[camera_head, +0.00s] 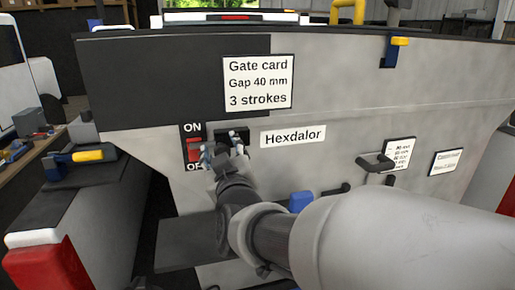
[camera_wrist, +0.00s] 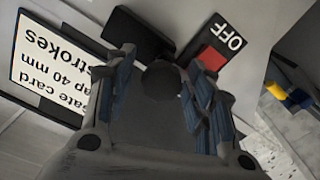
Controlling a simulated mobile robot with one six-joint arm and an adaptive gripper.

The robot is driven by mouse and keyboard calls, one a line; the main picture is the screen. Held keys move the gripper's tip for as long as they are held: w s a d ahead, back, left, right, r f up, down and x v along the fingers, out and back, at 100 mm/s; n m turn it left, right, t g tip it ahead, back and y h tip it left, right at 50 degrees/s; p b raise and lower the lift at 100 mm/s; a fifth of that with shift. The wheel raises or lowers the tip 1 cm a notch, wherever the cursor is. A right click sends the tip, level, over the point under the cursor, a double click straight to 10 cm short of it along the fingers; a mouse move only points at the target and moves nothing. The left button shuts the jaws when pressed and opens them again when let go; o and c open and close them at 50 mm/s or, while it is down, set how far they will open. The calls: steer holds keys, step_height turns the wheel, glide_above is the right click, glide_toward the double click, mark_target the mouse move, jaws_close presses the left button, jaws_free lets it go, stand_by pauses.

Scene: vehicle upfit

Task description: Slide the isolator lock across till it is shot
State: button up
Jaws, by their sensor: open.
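The isolator (camera_head: 194,150) is a black plate with a red switch, marked ON above and partly covered OFF below. In the wrist view its red switch (camera_wrist: 211,58) is beside the word OFF. A dark lock housing (camera_head: 233,132) sits just right of it on the grey panel; the wrist view shows a black block (camera_wrist: 135,36) there. A dark round knob (camera_wrist: 160,78) lies between my fingers. My gripper (camera_head: 224,155) is open in front of the lock, a finger on either side of the knob in the wrist view (camera_wrist: 160,88). I cannot tell whether they touch it.
A gate card (camera_head: 258,83) is above the lock and a Hexdalor label (camera_head: 293,135) to its right. A black handle (camera_head: 375,162) and a blue block (camera_head: 300,201) are further right. A yellow-and-blue lever (camera_head: 75,160) is at left.

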steer(key=v, duration=0.7)
steer(key=shift+b, duration=0.35)
stand_by(0.5)
